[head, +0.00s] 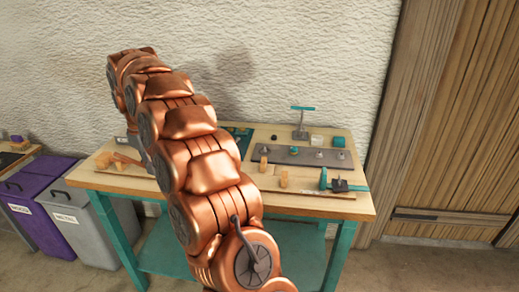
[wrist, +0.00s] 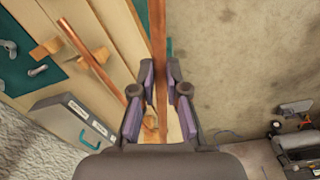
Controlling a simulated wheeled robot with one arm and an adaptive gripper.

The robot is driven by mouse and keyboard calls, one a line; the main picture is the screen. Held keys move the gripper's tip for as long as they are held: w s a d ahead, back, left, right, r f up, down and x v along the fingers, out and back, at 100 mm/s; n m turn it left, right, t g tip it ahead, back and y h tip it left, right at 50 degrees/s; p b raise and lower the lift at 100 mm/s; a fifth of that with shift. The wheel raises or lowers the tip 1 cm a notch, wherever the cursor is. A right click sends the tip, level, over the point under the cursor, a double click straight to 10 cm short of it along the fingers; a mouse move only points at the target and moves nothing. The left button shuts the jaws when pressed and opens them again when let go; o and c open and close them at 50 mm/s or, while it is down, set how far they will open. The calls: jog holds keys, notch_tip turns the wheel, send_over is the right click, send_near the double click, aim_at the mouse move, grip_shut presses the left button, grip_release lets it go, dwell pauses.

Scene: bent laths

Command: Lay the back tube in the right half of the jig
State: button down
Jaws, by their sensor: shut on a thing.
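In the wrist view my gripper (wrist: 161,85) is shut on a brown copper-coloured tube (wrist: 158,35), which runs lengthwise between its fingers and past the top of the picture. The held tube is above the bench edge, with bare floor to its right. A second copper-coloured tube (wrist: 88,55) lies slantwise to the left, by wooden blocks (wrist: 47,48) on the bench. In the head view my arm hides my gripper and the held tube. Part of a tube shows at the bench's left end (head: 127,159). I cannot tell which part is the jig.
The wooden bench (head: 335,205) has teal legs. A grey plate with knobs (head: 307,157), a teal-handled stand (head: 301,122) and small blocks occupy its right side. A grey box with a teal handle (wrist: 72,118) stands near the gripper. Purple (head: 45,200) and grey bins (head: 88,225) stand left.

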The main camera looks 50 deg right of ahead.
jog(key=s+d+n+h+p, duration=0.1)
jog(key=s+d, duration=0.4)
jog(key=d, duration=0.4)
jog(key=s+d+f+n+t+p, duration=0.1)
jog(key=s+d+p, duration=0.1)
jog(key=s+d, duration=0.5)
jog(key=s+d+n+h+p, duration=0.1)
jog(key=s+d+n, duration=0.15)
jog(key=d, duration=0.85)
jog(key=shift+m, duration=0.45)
jog(key=shift+s+a+f+b, duration=0.1)
jog(key=shift+f+b, duration=0.6)
jog(key=shift+f, duration=0.85)
jog(key=shift+a+f+b, duration=0.1)
jog(key=shift+f+b, duration=0.6)
jog(key=shift+f, duration=0.8)
jog(key=shift+f+b, duration=0.35)
jog(key=shift+f, duration=0.35)
jog(key=c, duration=1.1)
grip_release()
jog(key=shift+r, duration=0.15)
